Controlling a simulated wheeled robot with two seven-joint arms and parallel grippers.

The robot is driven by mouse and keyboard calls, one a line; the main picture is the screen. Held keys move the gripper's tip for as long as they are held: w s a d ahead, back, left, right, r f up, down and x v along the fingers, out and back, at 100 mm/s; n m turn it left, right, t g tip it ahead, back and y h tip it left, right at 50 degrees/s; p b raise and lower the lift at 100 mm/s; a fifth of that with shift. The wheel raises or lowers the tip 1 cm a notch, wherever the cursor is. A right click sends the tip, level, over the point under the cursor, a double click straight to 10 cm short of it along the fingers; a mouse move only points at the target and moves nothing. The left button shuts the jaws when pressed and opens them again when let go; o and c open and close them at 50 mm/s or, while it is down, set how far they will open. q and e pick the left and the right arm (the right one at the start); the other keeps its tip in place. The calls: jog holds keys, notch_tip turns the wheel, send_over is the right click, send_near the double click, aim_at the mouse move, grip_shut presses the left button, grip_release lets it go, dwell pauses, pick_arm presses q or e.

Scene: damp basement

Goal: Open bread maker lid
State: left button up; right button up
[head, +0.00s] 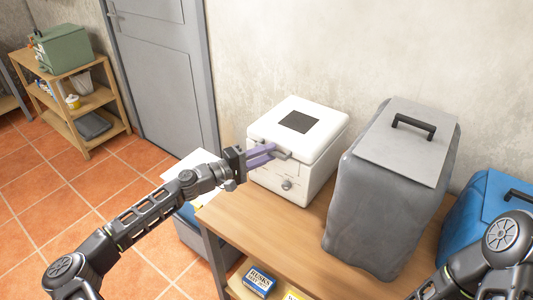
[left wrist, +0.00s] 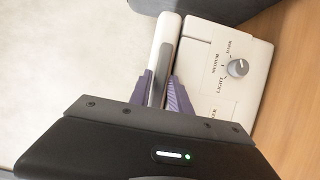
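The white bread maker (head: 318,150) stands on the wooden table, its lid down and a dark square window on top. A grey lid handle (head: 283,155) sticks out at its front, and the handle also shows in the left wrist view (left wrist: 160,72). My left gripper (head: 272,153) reaches in from the left at the handle. In the left wrist view its purple fingers (left wrist: 160,78) lie on both sides of the handle, with no clear gap at the tips. A dial (left wrist: 238,68) sits on the bread maker's front. My right gripper is outside the view; only part of that arm shows.
A grey covered appliance (head: 385,190) with a black handle stands right of the bread maker. A blue case (head: 485,215) is beyond it. The table front (head: 285,235) is bare. A box (head: 259,281) lies on the lower shelf. A wall is close behind.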

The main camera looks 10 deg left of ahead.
pick_arm(q)
grip_shut()
dwell(1.0)
